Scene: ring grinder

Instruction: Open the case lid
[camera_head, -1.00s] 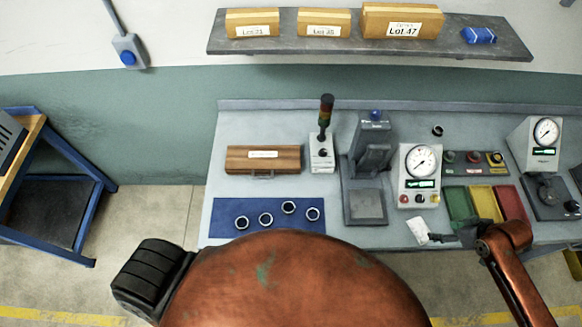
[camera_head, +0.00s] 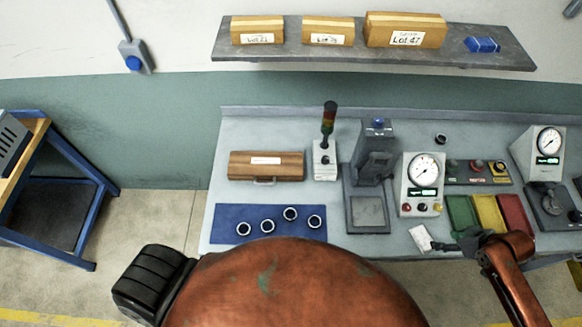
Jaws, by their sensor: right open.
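A brown wooden case (camera_head: 266,172) with a white label on its top and a small handle at its front edge lies on the grey bench, left of the signal tower. Its lid looks shut. My right gripper (camera_head: 437,244) is over the front edge of the bench, far to the right of the case and apart from it. It is open, beside a small white piece (camera_head: 420,238); I cannot tell whether they touch. My left gripper is not in view.
A blue mat (camera_head: 225,222) with several dark rings lies in front of the case. A signal tower (camera_head: 325,160), a grey press-like fixture (camera_head: 370,160) and a dial gauge (camera_head: 422,175) stand to its right. A shelf (camera_head: 345,50) with wooden boxes hangs above.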

